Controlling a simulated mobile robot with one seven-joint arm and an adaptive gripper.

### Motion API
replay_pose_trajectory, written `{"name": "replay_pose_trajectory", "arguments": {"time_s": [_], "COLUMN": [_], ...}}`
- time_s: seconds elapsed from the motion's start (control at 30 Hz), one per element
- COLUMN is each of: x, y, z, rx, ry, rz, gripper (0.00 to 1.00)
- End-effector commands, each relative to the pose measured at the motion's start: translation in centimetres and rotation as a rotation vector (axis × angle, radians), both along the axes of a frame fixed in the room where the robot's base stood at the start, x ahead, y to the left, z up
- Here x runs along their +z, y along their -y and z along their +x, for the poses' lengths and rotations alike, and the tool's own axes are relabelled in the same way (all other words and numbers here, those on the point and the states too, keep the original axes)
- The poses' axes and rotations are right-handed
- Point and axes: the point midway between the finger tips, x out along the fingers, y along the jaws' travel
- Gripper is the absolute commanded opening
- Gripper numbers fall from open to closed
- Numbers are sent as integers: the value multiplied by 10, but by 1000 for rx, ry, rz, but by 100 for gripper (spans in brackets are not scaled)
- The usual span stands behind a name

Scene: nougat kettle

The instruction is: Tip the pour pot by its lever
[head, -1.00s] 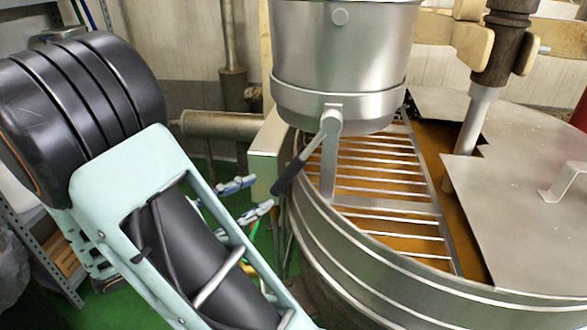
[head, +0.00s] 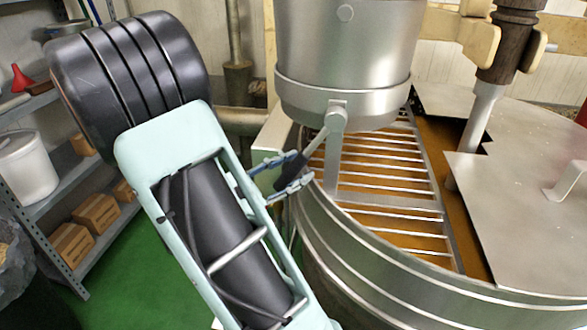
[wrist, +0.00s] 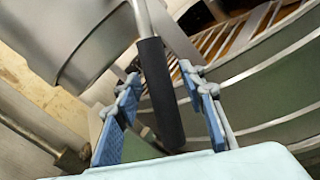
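The pour pot (head: 345,60) is a steel vessel standing upright above the kettle's grate. Its lever has a metal rod and a black grip (head: 292,177), slanting down to the left from a pivot on the pot's bracket (head: 336,118). My gripper (head: 279,178) is open at the lever, with one blue finger on each side of the black grip. In the wrist view the black grip (wrist: 160,95) stands between the two blue fingers of my gripper (wrist: 160,110), with gaps visible on both sides. The pot (wrist: 85,40) shows at the upper left there.
The round kettle (head: 340,245) has a barred grate (head: 375,185) and a flat metal cover (head: 530,180) with a handle. A mixer shaft (head: 490,90) rises behind. A shelf with boxes (head: 97,212) stands at the left. Green floor lies open below my arm.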

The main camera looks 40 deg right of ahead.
Motion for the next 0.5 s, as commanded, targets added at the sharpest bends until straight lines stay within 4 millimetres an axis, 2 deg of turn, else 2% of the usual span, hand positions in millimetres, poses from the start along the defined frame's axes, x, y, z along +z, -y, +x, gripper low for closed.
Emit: {"name": "replay_pose_trajectory", "arguments": {"time_s": [0.17,0.5], "x": [0,0], "y": [0,-1], "z": [0,0], "rx": [0,0], "ry": [0,0], "rz": [0,0], "gripper": [35,0]}}
